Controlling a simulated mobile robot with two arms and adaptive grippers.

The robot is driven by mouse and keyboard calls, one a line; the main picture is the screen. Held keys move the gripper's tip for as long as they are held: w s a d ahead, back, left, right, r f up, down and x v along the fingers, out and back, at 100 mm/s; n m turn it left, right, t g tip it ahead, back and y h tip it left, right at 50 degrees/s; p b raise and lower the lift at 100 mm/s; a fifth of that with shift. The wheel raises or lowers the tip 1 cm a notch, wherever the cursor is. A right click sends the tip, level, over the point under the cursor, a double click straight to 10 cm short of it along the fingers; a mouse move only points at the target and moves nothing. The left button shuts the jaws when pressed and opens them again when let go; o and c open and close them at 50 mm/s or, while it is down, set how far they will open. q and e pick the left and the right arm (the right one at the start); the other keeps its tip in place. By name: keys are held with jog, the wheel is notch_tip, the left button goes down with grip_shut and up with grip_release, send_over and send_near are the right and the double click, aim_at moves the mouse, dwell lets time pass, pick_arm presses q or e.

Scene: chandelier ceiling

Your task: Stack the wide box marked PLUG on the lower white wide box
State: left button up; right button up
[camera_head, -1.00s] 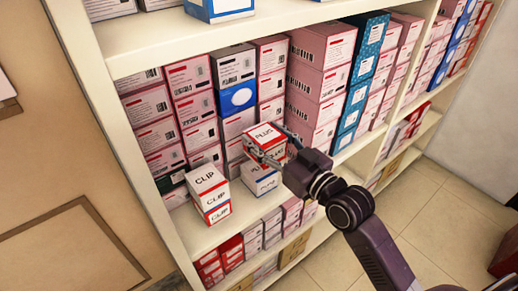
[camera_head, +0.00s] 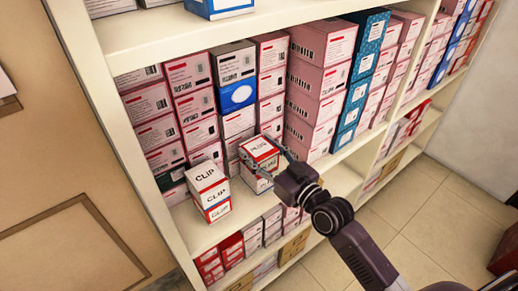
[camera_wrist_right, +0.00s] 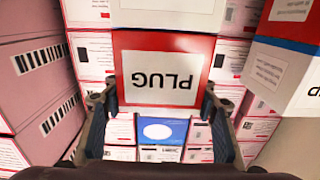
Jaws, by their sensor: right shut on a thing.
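The red-and-white wide box marked PLUG (camera_head: 261,146) is held by my right gripper (camera_head: 266,160), whose fingers lie along its two sides. In the right wrist view, the PLUG face (camera_wrist_right: 163,68) shows upside down, between the fingers. The lower white wide box (camera_head: 258,184) stands on the shelf directly below the held box. The held box hides its top, and I cannot tell whether the two boxes touch. My left gripper is not in view.
Two stacked CLIP boxes (camera_head: 208,190) stand close by on the left. Columns of pink boxes and a blue box (camera_head: 238,95) fill the shelf behind. The upper shelf board (camera_head: 190,38) overhangs. Bare shelf surface (camera_head: 335,180) shows at right.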

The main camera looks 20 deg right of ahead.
jog(key=o, duration=1.2)
jog(key=shift+f, duration=0.1)
jog(key=shift+s+d, duration=0.15)
jog(key=shift+s, duration=0.2)
jog(key=b+v, duration=0.1)
jog(key=v, duration=1)
jog(key=shift+s, duration=0.15)
